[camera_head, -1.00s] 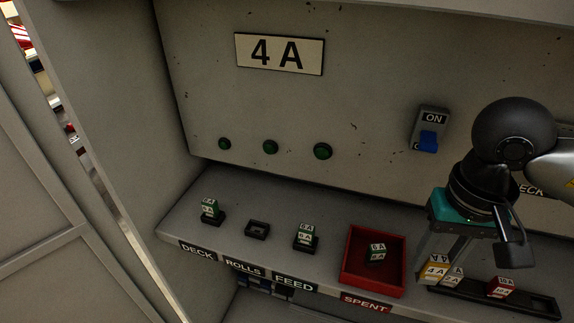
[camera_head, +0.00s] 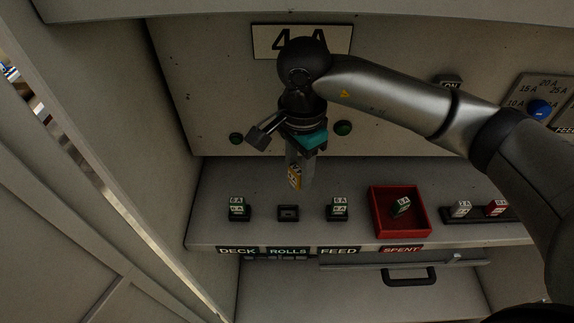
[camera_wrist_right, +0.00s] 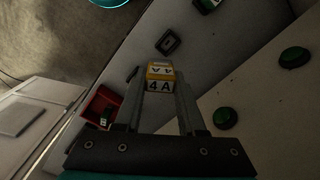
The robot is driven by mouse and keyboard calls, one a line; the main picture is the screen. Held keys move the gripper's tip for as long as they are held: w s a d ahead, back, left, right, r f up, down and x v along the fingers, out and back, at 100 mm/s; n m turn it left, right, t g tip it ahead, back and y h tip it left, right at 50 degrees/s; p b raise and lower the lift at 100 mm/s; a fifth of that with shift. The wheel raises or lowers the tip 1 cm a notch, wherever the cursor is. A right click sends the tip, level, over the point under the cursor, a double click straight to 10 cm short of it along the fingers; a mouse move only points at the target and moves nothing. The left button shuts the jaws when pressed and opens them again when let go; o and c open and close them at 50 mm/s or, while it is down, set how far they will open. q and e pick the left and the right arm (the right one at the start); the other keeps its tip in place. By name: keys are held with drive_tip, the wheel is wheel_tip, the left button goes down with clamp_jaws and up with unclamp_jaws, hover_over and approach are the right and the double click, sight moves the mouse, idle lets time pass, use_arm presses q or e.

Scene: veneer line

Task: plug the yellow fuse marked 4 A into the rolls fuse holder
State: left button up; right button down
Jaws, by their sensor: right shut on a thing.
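My right gripper (camera_head: 296,176) is shut on the yellow fuse (camera_head: 294,178), above and behind the shelf's row of holders. In the right wrist view the yellow fuse (camera_wrist_right: 160,77) sits between the fingertips, its 4 A marking toward the camera. The rolls fuse holder (camera_head: 288,213) is a small dark empty socket above the ROLLS label. It also shows in the right wrist view (camera_wrist_right: 168,43), apart from the fuse. My left gripper is not in view.
Green fuses stand in the deck holder (camera_head: 238,210) and feed holder (camera_head: 337,209). The red SPENT tray (camera_head: 421,222) holds a green fuse. A dark rack (camera_head: 476,216) at right holds a white and a red fuse. Green lamps (camera_head: 343,128) dot the back panel.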

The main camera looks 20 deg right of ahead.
sight(289, 180)
drive_tip(key=m+p, duration=0.1)
drive_tip(key=m, duration=0.1)
drive_tip(key=m+p, duration=0.1)
drive_tip(key=m, duration=0.1)
drive_tip(key=w+a+m+p, duration=0.1)
drive_tip(key=m, duration=0.1)
drive_tip(key=shift+m, duration=0.4)
drive_tip(key=f+m+p, duration=0.1)
drive_tip(key=m+p, duration=0.1)
drive_tip(key=m, duration=0.4)
drive_tip(key=m+p, duration=0.3)
drive_tip(key=m, duration=0.3)
drive_tip(key=f+m+p, duration=0.1)
drive_tip(key=m+p, duration=0.2)
drive_tip(key=m, duration=0.3)
drive_tip(key=shift+s+a+f, duration=0.25)
drive_tip(key=shift+a+f, duration=0.1)
drive_tip(key=shift+a, duration=0.05)
drive_tip(key=shift+p, duration=0.3)
drive_tip(key=shift+f+b, duration=2.4)
drive_tip(key=shift+f, duration=0.55)
drive_tip(key=shift+f+b, duration=1)
drive_tip(key=shift+f, duration=0.4)
drive_tip(key=shift+c, duration=2.1)
unclamp_jaws()
drive_tip(key=shift+r, duration=0.1)
